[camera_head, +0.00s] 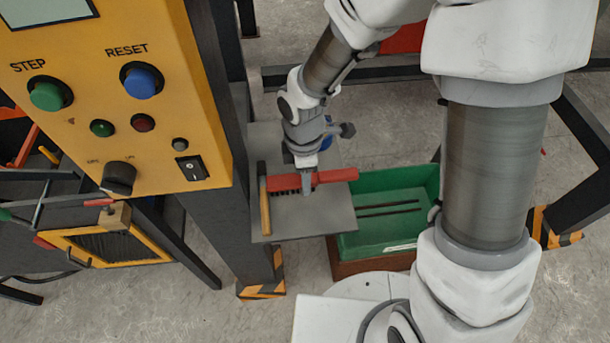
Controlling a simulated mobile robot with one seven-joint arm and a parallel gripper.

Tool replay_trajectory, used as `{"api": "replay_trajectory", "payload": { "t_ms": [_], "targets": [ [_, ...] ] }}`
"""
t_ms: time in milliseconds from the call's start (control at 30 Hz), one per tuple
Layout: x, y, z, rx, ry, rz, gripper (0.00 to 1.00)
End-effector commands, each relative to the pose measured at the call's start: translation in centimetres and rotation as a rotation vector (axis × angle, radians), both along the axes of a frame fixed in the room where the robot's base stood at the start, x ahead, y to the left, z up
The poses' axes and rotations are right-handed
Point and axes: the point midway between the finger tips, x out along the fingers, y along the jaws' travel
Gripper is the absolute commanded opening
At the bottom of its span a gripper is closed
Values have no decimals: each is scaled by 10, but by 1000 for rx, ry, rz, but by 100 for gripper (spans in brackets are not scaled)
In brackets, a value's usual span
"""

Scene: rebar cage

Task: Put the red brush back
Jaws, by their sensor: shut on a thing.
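The red brush (335,175) has a long red body with dark bristles on its lower left part. It is at the grey shelf plate (315,221) beside the yellow control panel. My gripper (306,188) points down and is shut on the brush near its middle. I cannot tell whether the brush touches the plate or is held just above it. The gripper's fingers hide part of the brush. A wooden-handled tool (265,211) lies along the plate's left edge, close to the brush's left end.
A green bin (385,238) with dark rods inside stands right of the plate, lower down. The yellow control panel (110,100) and its dark post (222,215) are close on the left. A dark frame beam (390,72) crosses behind. Bare floor lies at lower left.

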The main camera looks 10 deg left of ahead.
Motion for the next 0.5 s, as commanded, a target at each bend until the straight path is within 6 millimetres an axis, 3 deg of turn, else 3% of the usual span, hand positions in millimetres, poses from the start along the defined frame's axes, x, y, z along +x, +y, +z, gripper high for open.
{"api": "replay_trajectory", "payload": {
  "t_ms": [100, 367, 400, 500],
  "targets": [
    [0, 0, -14, 0, 1, 1, 0],
    [0, 0, -14, 0, 0, 0, 0],
    [0, 0, -15, 0, 0, 0, 44],
    [0, 0, -14, 0, 0, 0, 62]
  ]
}}
